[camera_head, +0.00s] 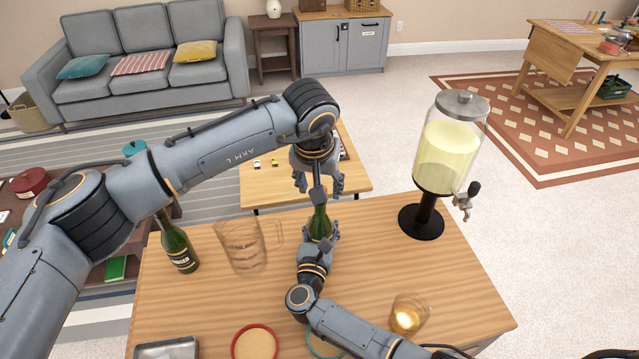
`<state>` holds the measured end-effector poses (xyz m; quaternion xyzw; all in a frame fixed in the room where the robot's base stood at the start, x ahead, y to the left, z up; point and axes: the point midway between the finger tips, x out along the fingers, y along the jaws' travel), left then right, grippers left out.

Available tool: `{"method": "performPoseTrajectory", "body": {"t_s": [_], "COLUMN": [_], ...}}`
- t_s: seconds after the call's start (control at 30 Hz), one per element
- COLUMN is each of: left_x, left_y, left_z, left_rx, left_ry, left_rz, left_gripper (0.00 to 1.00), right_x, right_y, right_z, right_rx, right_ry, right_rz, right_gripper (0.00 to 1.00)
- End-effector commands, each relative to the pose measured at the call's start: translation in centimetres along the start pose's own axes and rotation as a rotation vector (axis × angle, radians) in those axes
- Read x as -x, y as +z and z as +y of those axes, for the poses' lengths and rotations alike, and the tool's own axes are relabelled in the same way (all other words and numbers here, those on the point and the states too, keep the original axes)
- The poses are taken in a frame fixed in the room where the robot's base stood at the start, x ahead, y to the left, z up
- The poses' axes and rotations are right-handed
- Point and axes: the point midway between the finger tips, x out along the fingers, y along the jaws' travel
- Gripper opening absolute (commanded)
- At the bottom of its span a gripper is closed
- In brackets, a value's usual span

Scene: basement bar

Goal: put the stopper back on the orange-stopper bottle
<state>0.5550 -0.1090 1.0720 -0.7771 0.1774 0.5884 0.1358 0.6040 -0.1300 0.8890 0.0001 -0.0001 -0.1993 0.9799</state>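A green bottle (319,220) stands upright near the far edge of the wooden bar top (380,262). My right gripper (320,238) comes from the near side and is shut around the bottle's lower body. My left gripper (318,190) points down directly over the bottle's neck, with its fingers at or just above the mouth. These fingers hide the bottle's top. No orange stopper can be made out, and I cannot tell whether the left fingers hold one. A second green bottle with a dark label (179,247) stands at the left of the bar top, partly behind my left arm.
A clear glass pitcher (243,247) stands left of the held bottle. A drink dispenser (449,155) stands at the back right. A glass with amber liquid (407,316), a red-rimmed coaster (255,344) and a metal tray (167,349) are near the front. The right side is mostly clear.

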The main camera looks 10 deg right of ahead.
Motion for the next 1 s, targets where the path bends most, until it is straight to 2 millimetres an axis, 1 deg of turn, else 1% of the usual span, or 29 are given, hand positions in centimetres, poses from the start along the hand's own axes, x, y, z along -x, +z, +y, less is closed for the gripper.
{"method": "performPoseTrajectory", "body": {"t_s": [0.17, 0.27, 0.37, 0.6, 0.7, 0.83, 1.0], "left_x": [0.3, 1.4, 3.2, 8.3, 10.0, 11.4, 12.0], "left_y": [0.0, -0.1, -0.1, -0.1, -0.1, -0.1, 0.0], "left_z": [0.0, 0.0, 0.0, -0.1, 0.0, 0.0, 0.0], "left_rx": [0.000, -0.001, -0.002, 0.000, 0.000, -0.001, -0.001], "left_ry": [0.000, 0.000, -0.001, -0.001, -0.001, 0.000, 0.000], "left_rz": [0.001, 0.003, 0.004, 0.003, 0.002, 0.001, 0.000], "left_gripper": [0.53, 0.53, 0.53, 0.53, 0.53, 0.53, 0.53], "right_x": [0.1, 0.1, 0.1, 0.1, 0.1, 0.1, 0.1], "right_y": [-0.2, -0.2, -0.2, -0.2, -0.2, -0.2, -0.2], "right_z": [0.0, 0.0, 0.0, 0.0, 0.0, 0.0, 0.0], "right_rx": [0.001, 0.001, 0.001, 0.001, 0.001, 0.001, 0.001], "right_ry": [0.001, 0.001, 0.001, 0.001, 0.001, 0.001, 0.001], "right_rz": [0.003, 0.003, 0.003, 0.003, 0.003, 0.003, 0.003], "right_gripper": [0.00, 0.00, 0.00, 0.00, 0.00, 0.00, 0.00]}}
